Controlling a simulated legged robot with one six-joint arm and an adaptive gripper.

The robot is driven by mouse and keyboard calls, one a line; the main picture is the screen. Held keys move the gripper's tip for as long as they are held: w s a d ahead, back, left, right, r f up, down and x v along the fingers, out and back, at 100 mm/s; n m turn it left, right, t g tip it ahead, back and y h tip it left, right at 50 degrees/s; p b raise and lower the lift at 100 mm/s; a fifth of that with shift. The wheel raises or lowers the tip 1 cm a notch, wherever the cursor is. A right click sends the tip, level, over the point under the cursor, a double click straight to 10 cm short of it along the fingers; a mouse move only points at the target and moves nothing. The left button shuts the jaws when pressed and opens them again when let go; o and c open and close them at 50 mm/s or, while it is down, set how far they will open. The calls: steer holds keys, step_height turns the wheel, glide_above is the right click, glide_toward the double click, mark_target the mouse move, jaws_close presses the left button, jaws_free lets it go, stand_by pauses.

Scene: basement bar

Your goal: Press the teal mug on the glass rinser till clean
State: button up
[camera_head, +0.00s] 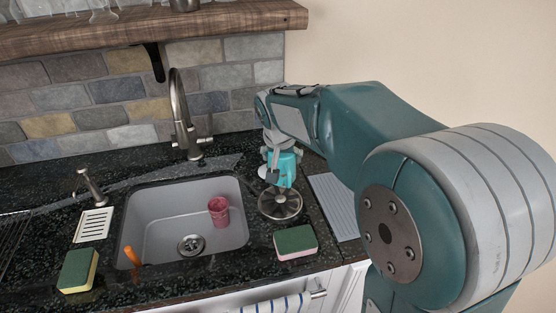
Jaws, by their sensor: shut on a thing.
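The teal mug (285,171) is held by my gripper (272,165) at the right of the sink. My gripper is shut on it, and its fingers and wrist hide part of the mug. The glass rinser (280,204) is a round dark metal disc on the counter, just right of the sink basin. The mug is over the rinser's far part; I cannot tell whether it touches the rinser.
A sponge (295,242) lies in front of the rinser, another sponge (78,270) at left. A faucet (181,115) stands behind; a ridged grey mat (335,207) lies right.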

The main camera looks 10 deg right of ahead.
steer(key=x, duration=0.2)
steer(key=shift+d+f, duration=0.25)
steer(key=shift+d, duration=0.05)
steer(key=f, duration=0.2)
steer(key=a+f, duration=0.1)
steer(key=f, duration=0.2)
steer(key=shift+a, duration=0.2)
steer(key=shift+d+f, duration=0.45)
steer(key=shift+f, duration=0.2)
steer(key=shift+a, duration=0.45)
steer(key=shift+d+f, duration=0.15)
steer(key=shift+d, duration=0.15)
steer(key=shift+a+f, duration=0.1)
steer(key=shift+f, duration=0.35)
stand_by(1.3)
